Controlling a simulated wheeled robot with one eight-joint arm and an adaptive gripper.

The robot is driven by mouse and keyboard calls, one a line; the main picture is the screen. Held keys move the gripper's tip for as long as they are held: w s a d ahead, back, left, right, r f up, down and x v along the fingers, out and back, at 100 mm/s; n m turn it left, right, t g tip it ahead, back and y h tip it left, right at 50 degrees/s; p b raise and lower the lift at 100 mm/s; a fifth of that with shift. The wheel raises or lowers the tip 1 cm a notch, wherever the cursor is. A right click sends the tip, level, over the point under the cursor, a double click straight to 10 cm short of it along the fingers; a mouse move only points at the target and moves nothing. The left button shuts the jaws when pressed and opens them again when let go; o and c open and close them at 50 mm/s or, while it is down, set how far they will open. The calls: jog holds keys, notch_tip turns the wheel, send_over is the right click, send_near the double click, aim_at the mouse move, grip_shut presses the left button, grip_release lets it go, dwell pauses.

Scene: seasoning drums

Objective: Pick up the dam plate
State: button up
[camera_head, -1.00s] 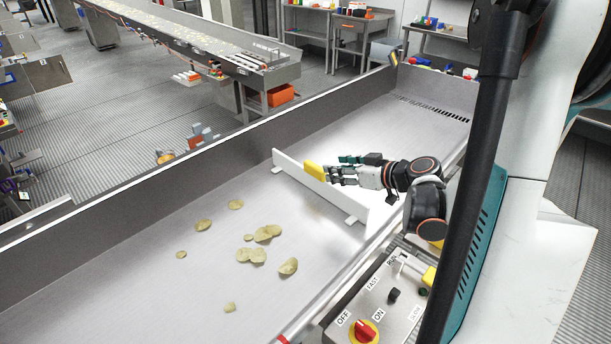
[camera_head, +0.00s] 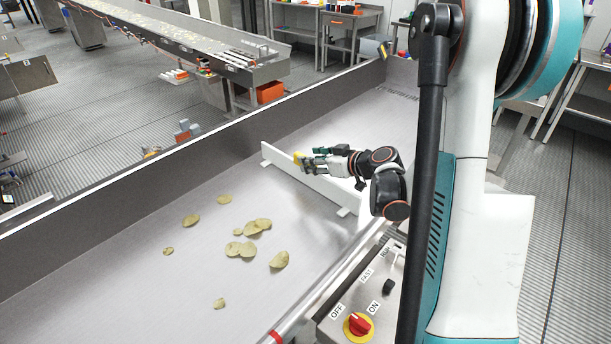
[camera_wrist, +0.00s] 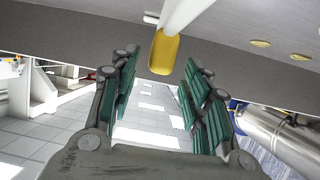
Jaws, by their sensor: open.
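The dam plate is a long white plate (camera_head: 282,163) standing on edge across the metal trough, with a yellow grip (camera_head: 299,158) on its top edge. In the wrist view, the yellow grip (camera_wrist: 164,52) shows ahead, at the end of a white bar. My gripper (camera_head: 312,160) is open and empty at the plate, its fingertips close to the yellow grip. In the wrist view, the green-padded fingers of my gripper (camera_wrist: 162,84) stand wide apart on either side of the grip's line. I cannot tell whether they touch it.
The trough (camera_head: 130,290) has a raised far wall (camera_head: 150,178). Several flat chips (camera_head: 248,247) lie on its floor, left of the plate. A control box with a red knob (camera_head: 359,324) is at the near side. A second conveyor (camera_head: 180,40) stands behind.

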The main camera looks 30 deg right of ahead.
jog(key=b+x, duration=0.1)
jog(key=x, duration=0.3)
jog(key=shift+w+d+f, duration=0.1)
jog(key=shift+w, duration=0.1)
grip_shut()
notch_tip(320, 180, up, 20)
jog(key=p, duration=0.7)
